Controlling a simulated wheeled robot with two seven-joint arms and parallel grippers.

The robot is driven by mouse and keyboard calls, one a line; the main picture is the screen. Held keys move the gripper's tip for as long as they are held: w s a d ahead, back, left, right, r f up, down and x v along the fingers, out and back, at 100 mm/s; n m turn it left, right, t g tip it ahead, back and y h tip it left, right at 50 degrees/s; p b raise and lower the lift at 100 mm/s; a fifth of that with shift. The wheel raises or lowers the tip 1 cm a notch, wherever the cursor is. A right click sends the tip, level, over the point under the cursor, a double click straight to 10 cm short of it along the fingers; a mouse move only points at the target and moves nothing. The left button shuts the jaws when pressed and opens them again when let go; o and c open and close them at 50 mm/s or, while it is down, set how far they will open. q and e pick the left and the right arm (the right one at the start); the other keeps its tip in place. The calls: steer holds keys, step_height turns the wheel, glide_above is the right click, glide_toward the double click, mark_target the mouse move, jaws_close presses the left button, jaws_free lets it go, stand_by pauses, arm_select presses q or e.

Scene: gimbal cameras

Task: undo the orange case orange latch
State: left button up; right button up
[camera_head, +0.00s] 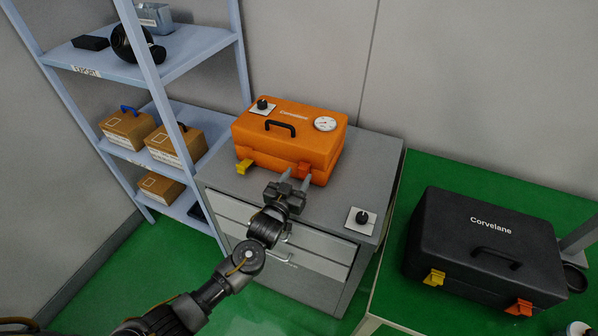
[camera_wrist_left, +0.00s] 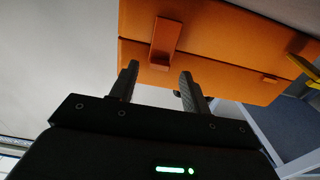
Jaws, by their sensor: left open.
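The orange case (camera_head: 285,135) sits closed on the grey cabinet, with a black handle and a round dial on its lid. Its orange latch (camera_head: 304,169) is on the right of the front face, and its yellow latch (camera_head: 244,166) juts out at the left. My left gripper (camera_head: 295,180) is open and empty, just in front of the orange latch. In the left wrist view the orange latch (camera_wrist_left: 165,42) lies beyond the gap between the open fingers (camera_wrist_left: 160,82), apparently untouched. The yellow latch (camera_wrist_left: 302,68) shows at the right edge there. My right gripper is not in view.
A black case (camera_head: 485,245) with its own yellow and orange latches stands on the green table at right. A black knob on a white plate (camera_head: 361,220) is on the cabinet (camera_head: 330,205). A shelf (camera_head: 190,45) with boxes stands at left.

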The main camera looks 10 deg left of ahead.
arm_select(q)
steer(key=shift+x, duration=1.1)
steer(key=c, duration=1)
steer(key=b, duration=0.1)
steer(key=f+b, duration=0.1)
steer(key=b, duration=0.1)
steer(key=shift+s+t, duration=0.3)
steer(key=shift+t, duration=0.1)
steer(key=shift+a, duration=0.1)
steer(key=shift+r, duration=0.2)
